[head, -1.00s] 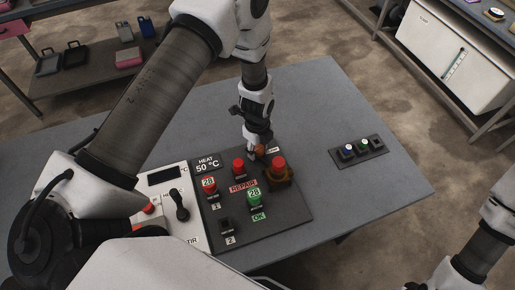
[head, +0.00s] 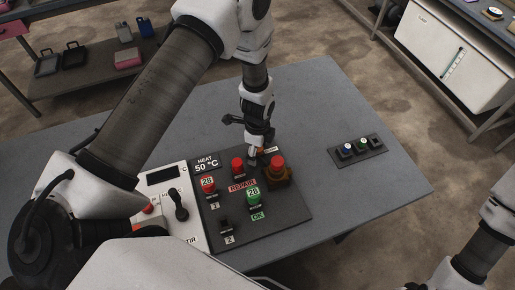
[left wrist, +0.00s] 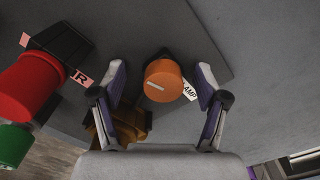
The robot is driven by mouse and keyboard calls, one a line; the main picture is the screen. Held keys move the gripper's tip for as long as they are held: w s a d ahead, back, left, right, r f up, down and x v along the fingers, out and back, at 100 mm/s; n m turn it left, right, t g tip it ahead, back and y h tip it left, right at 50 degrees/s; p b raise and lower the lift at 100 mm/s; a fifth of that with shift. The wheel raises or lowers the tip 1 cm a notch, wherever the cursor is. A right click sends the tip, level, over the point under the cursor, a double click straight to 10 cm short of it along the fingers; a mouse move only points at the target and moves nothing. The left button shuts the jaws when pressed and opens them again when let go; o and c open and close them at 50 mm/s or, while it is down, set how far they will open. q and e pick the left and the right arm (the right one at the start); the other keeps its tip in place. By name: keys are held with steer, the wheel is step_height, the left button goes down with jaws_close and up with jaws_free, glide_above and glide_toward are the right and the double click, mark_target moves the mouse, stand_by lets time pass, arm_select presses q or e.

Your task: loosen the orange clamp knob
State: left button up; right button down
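The orange clamp knob (left wrist: 163,80) is a round cap with a pale line on its face, beside a white label partly reading "AMP", in the left wrist view. My left gripper (left wrist: 161,70) is open, with one finger on each side of the knob and a visible gap on both sides. In the head view my left gripper (head: 256,158) points down at the far edge of the dark panel (head: 285,218) and hides most of the knob. My right arm shows at the lower right of the head view; its gripper is out of frame.
A large red button (head: 277,163) on a brownish base stands close to the right of my left gripper. A smaller red button (head: 238,165) is to its left. A white control box (head: 168,175) adjoins the panel. A small button box (head: 359,150) sits on the clear right tabletop.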

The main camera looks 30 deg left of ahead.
arm_select(q)
steer(key=shift+w+d+r, duration=0.15)
steer(key=shift+w+d, duration=0.05)
steer(key=shift+d, duration=0.35)
steer(key=shift+a+r, duration=0.15)
steer(key=shift+r, duration=0.1)
steer(key=r+p, duration=0.1)
steer(key=a+r+p, duration=0.1)
steer(key=r+p, duration=0.1)
steer(key=shift+a+r, duration=0.15)
steer(key=shift+r, duration=0.1)
steer(key=r, duration=0.1)
steer(key=r+p, duration=0.1)
steer(key=r, duration=0.1)
steer(key=shift+d, duration=0.3)
steer(key=shift+s+a, duration=0.1)
arm_select(e)
step_height(320, 180, up, 4)
steer(key=shift+f, duration=0.1)
arm_select(q)
steer(key=shift+a+r, duration=0.1)
arm_select(e)
steer(key=shift+w, duration=0.1)
arm_select(q)
step_height(320, 180, up, 12)
